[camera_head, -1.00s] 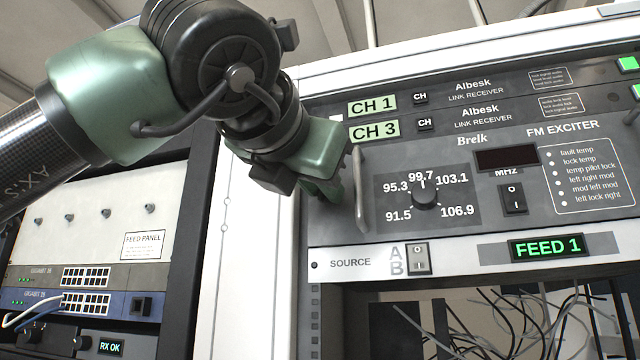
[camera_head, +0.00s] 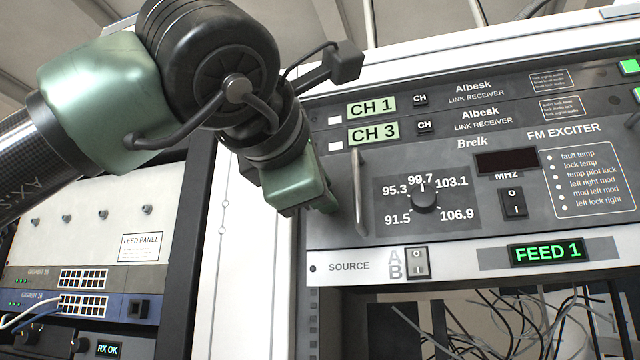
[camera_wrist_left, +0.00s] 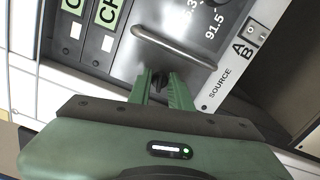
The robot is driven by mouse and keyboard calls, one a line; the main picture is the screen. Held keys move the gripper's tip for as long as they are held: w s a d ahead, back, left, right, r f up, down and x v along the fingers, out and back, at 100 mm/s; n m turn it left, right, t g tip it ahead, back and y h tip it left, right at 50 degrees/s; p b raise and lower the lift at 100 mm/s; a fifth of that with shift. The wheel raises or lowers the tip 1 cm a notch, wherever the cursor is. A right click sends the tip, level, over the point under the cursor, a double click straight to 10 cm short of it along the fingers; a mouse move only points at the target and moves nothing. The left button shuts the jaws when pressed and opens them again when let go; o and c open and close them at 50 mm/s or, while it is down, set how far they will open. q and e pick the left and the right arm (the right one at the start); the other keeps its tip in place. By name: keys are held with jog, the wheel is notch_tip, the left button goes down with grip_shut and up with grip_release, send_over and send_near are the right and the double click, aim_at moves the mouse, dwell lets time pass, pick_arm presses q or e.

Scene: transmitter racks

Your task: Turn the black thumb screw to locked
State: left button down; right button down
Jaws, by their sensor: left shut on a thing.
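The black thumb screw (camera_wrist_left: 161,82) shows in the left wrist view as a small dark knob between my left gripper's green fingers (camera_wrist_left: 164,80). The fingers are shut on it, beside the metal handle of the FM exciter panel. In the head view, my left gripper (camera_head: 328,204) reaches the left edge of that panel, left of the handle (camera_head: 359,190). There the screw is hidden behind the gripper. I cannot read any locked or unlocked mark around the screw. My right gripper is in neither view.
The exciter's frequency dial (camera_head: 424,198) and rocker switch (camera_head: 513,202) lie right of the handle. The SOURCE switch (camera_head: 417,263) is below. Link receivers marked CH 1 (camera_head: 371,107) and CH 3 sit above. Loose cables (camera_head: 500,320) hang in the open bay below.

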pick_arm(q)
jog(key=shift+m, duration=1.3)
jog(key=shift+f+m+p, duration=0.1)
jog(key=shift+m+p, duration=0.2)
jog(key=c, duration=1.3)
grip_release()
jog(key=b+v, duration=0.4)
jog(key=v, duration=0.3)
jog(key=shift+s, duration=0.4)
